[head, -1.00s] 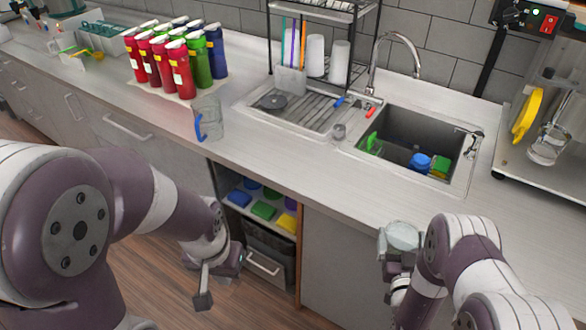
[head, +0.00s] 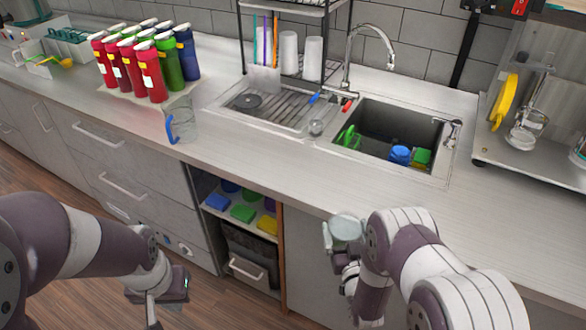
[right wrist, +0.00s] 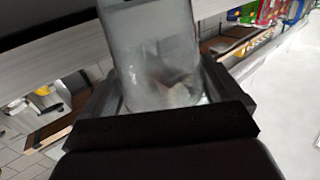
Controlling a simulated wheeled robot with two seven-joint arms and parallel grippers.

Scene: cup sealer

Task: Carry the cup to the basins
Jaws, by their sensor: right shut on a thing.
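A clear, whitish translucent cup (head: 346,228) is in my right gripper (head: 335,245), just in front of the counter's front edge and below the sink. In the right wrist view the cup (right wrist: 160,60) sits between the two fingers, which are shut on it. The dark grey sink basin (head: 385,120) is recessed in the counter, above and to the right of the cup in the picture. My left gripper (head: 160,298) hangs low in front of the cabinets, away from the cup; its finger gap is unclear.
The basin holds green and blue items (head: 400,154). A ribbed drainboard (head: 265,105) lies left of it, with a rack (head: 290,60) behind. A clear jug with a blue handle (head: 182,122) and several bottles (head: 150,70) stand left. A faucet (head: 350,55) rises behind the basin.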

